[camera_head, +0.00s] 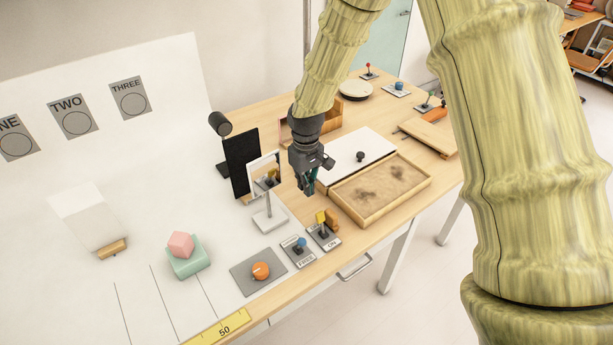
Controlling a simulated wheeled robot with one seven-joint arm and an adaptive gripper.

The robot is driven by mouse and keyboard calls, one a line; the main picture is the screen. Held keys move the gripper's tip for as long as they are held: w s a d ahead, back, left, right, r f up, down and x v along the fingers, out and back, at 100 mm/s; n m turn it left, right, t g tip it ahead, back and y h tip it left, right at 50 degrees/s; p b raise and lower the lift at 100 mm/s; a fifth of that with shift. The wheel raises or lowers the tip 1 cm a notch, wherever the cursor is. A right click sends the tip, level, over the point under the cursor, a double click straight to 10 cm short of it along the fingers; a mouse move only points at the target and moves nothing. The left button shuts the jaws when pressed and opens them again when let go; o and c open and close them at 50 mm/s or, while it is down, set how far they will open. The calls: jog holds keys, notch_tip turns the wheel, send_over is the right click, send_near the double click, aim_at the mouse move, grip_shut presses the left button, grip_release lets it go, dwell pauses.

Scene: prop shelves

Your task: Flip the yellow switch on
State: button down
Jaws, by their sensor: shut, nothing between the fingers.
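The yellow switch (321,218) is a small lever with a yellow knob on a grey plate (331,242) marked "ON", near the front edge of the table. Its lever stands up from the plate; I cannot tell its exact tilt. My gripper (308,190) is shut and empty, pointing down. In the picture it is above and slightly left of the yellow knob, apart from it. The height gap between them is hard to judge.
A blue-knobbed switch (301,243) and an orange knob on a grey plate (261,270) sit left of the yellow switch. A framed stand (268,215) is left of my gripper. A sand-filled wooden tray (424,184) lies to the right, with a drawer handle (355,268) below the table edge.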

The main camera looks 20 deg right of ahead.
aim_at(322, 224)
notch_tip(322, 224, down, 5)
jog(key=shift+f+p, duration=0.1)
jog(key=shift+p, duration=0.6)
jog(key=s, duration=0.1)
jog(key=s+d+r+p, duration=0.1)
jog(key=shift+s+p, duration=0.3)
jog(key=shift+s+r, duration=0.1)
jog(key=shift+s, duration=0.25)
jog(key=shift+s+d, duration=0.1)
jog(key=shift+s, duration=0.05)
